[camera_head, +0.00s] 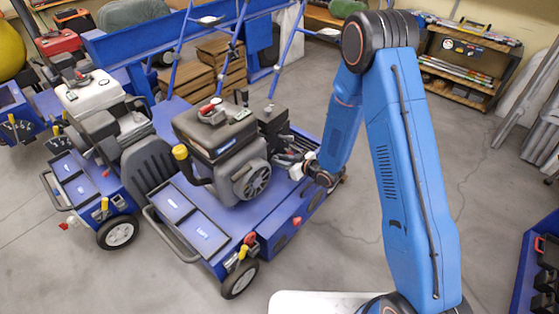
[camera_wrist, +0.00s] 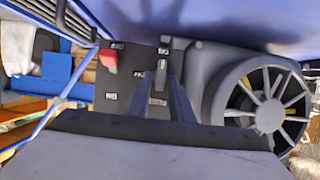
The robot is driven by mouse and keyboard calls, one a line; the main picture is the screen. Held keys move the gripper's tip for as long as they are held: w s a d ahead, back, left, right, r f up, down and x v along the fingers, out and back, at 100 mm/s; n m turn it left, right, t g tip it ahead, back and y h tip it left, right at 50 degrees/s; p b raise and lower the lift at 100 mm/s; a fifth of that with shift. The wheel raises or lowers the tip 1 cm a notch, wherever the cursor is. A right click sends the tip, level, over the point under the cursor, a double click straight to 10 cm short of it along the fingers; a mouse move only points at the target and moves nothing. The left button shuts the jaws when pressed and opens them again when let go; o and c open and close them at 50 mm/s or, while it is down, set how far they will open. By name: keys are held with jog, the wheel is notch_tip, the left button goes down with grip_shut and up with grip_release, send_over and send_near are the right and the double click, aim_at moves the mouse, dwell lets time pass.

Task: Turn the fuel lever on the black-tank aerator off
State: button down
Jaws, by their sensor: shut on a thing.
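The black-tank aerator (camera_head: 262,226) stands in the middle of the head view, its dark tank (camera_head: 214,133) on top of a grey engine. My gripper (camera_head: 284,159) reaches in from the right at the side of this engine; its fingertips are hard to make out there. In the wrist view my gripper (camera_wrist: 162,72) points at a dark control panel (camera_wrist: 132,76). The fingers are shut on a small light lever (camera_wrist: 162,64), apparently the fuel lever, mostly hidden between them. A red switch (camera_wrist: 109,60) sits left of the fingers, apart from them.
The recoil housing (camera_wrist: 268,95) is close to the right of my fingers. A white-tank aerator (camera_head: 92,92) stands to the left. Blue handle bars (camera_head: 235,50) rise behind the engine. Shelves (camera_head: 456,85) stand at the back right. Floor (camera_head: 330,245) in front right is clear.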

jog(key=shift+s, duration=0.1)
jog(key=n+t, duration=0.1)
jog(key=n, duration=0.1)
jog(key=n+t+h, duration=0.1)
jog(key=n+t, duration=0.1)
jog(key=n, duration=0.1)
jog(key=s+n+t+h, duration=0.1)
jog(key=n, duration=0.1)
jog(key=shift+a+f+n+t, duration=0.3)
jog(key=shift+a+f, duration=0.1)
jog(key=n, duration=0.1)
jog(key=n+t, duration=0.1)
jog(key=shift+f+n, duration=0.2)
jog(key=shift+n, duration=0.1)
jog(key=shift+f+n+t, duration=0.2)
jog(key=shift+n+t, duration=0.6)
jog(key=shift+n, duration=0.8)
jog(key=c, duration=1.8)
grip_release()
